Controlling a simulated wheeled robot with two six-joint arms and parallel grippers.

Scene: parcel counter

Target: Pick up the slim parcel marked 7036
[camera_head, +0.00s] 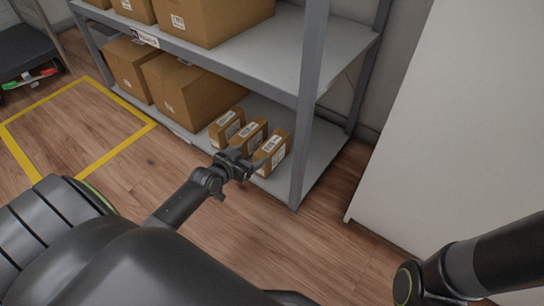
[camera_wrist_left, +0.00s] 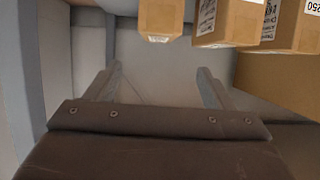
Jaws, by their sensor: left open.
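Three slim brown parcels with white labels stand side by side on the lower shelf: a left one (camera_head: 226,128), a middle one (camera_head: 249,135) and a right one (camera_head: 273,150). Their numbers are too small to read in the head view, so I cannot tell which is 7036. My left gripper (camera_head: 257,162) is open and empty in front of the middle and right parcels. In the left wrist view the open jaws (camera_wrist_left: 158,71) have bare shelf between them. One parcel (camera_wrist_left: 160,18) lies ahead of the gap, with two others (camera_wrist_left: 228,24) (camera_wrist_left: 295,28) to the right; the farthest label ends in "250".
Large cartons (camera_head: 186,92) fill the lower shelf's left part; others (camera_head: 215,18) stand on the upper shelf. A grey rack post (camera_head: 308,105) rises right of the parcels. A white panel (camera_head: 455,120) stands at right. Yellow tape (camera_head: 133,138) marks clear floor at left.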

